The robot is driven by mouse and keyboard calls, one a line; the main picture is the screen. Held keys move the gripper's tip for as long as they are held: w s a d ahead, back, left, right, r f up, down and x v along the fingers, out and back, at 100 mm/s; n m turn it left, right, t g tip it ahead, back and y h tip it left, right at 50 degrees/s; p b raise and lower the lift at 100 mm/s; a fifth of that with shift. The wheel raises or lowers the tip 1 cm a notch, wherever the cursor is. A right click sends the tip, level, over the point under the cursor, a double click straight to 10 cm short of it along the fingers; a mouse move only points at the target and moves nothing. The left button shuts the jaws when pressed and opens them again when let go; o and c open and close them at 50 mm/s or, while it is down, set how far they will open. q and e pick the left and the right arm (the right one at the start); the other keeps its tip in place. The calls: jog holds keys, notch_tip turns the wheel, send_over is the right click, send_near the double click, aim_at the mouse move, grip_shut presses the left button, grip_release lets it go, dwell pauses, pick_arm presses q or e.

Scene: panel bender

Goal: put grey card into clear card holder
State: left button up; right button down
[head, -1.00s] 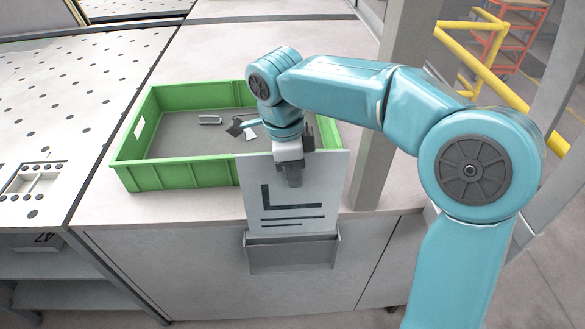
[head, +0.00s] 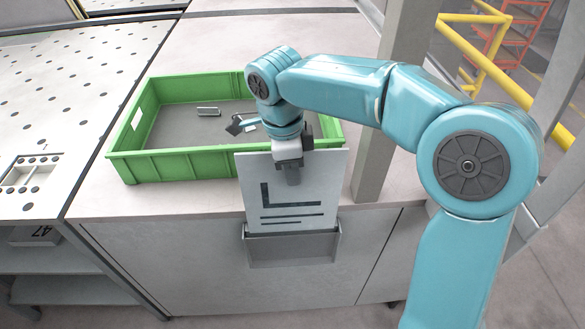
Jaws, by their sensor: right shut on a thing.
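The grey card (head: 260,212) with dark printed lines stands upright at the front of the cabinet. My right gripper (head: 291,178) is shut on its upper middle part. The card's lower edge is at the mouth of the clear card holder (head: 293,250), a pocket on the cabinet's front face. The lower edge is hidden behind the holder's front lip, so how deep it sits cannot be told. My left gripper is not in view.
A green crate (head: 178,163) with several small tools stands on the worktop behind the card. A grey post (head: 380,150) rises just right of the card. A perforated table (head: 70,95) lies at left. The worktop's front left is clear.

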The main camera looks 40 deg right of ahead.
aim_at(294, 230)
jog(key=shift+f+b, duration=7.2)
jog(key=shift+f, duration=1.7)
jog(key=c, duration=1.1)
grip_release()
jog(key=r+p, duration=0.1)
jog(key=r, duration=0.4)
jog(key=a+r+p, duration=0.1)
jog(key=r, duration=0.5)
jog(key=w+r+p, duration=0.1)
jog(key=r, duration=0.4)
jog(key=shift+a+r, duration=0.15)
jog(key=shift+a, duration=0.15)
